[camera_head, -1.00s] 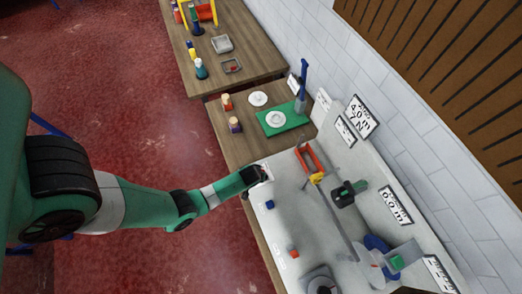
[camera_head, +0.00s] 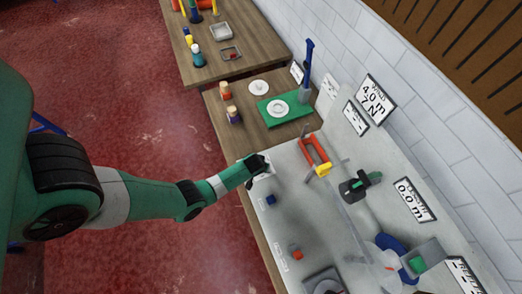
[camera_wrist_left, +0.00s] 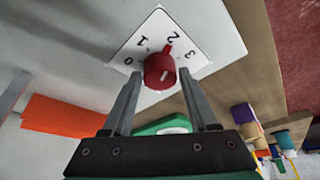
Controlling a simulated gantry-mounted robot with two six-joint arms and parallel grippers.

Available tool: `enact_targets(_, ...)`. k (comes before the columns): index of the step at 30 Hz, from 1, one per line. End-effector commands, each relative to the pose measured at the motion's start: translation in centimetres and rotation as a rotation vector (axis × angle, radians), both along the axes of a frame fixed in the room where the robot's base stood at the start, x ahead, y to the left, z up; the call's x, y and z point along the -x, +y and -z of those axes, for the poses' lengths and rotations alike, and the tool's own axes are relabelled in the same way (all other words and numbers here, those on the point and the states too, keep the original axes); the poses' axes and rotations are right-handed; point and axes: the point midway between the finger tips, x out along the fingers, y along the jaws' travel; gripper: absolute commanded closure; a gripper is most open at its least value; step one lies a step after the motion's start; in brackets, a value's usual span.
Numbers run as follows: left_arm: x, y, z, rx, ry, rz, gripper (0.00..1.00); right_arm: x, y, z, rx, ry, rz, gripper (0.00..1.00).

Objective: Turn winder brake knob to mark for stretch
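The winder brake knob (camera_wrist_left: 159,72) is red and sits on a white dial plate (camera_wrist_left: 200,25) marked 0, 1, 2 and 3. Its raised tab points close to the 2. My left gripper (camera_wrist_left: 160,74) is open, with one finger on each side of the knob and small gaps showing between. In the head view my left gripper (camera_head: 258,170) is at the near edge of the white bench, over the dial plate, and hides the knob. My right gripper is not in view.
The white bench (camera_head: 310,225) holds a blue button (camera_head: 271,200), a red button (camera_head: 295,252), an orange frame (camera_head: 314,150) and a black-and-green clamp-like part (camera_head: 358,187). A green mat (camera_head: 285,108) lies on the wooden table beyond. Signs stand along the wall side.

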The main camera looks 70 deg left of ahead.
Motion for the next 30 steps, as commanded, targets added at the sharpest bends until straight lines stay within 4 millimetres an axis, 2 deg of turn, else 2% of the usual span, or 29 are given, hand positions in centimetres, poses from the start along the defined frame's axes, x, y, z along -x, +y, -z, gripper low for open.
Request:
enact_targets(1, 0.0, 0.0, 0.0, 0.000, 0.000, 0.000, 0.52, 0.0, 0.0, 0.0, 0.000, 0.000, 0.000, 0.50)
enact_targets(9, 0.0, 0.0, 0.0, 0.000, 0.000, 0.000, 1.00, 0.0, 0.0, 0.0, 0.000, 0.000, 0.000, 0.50)
enact_targets(20, 0.0, -0.1, 0.0, -0.001, 0.001, -0.042, 1.00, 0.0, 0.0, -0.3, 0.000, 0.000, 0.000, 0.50)
enact_targets(30, -0.2, -0.1, -0.1, 0.000, 0.002, -0.254, 1.00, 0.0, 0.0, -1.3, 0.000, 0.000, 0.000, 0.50)
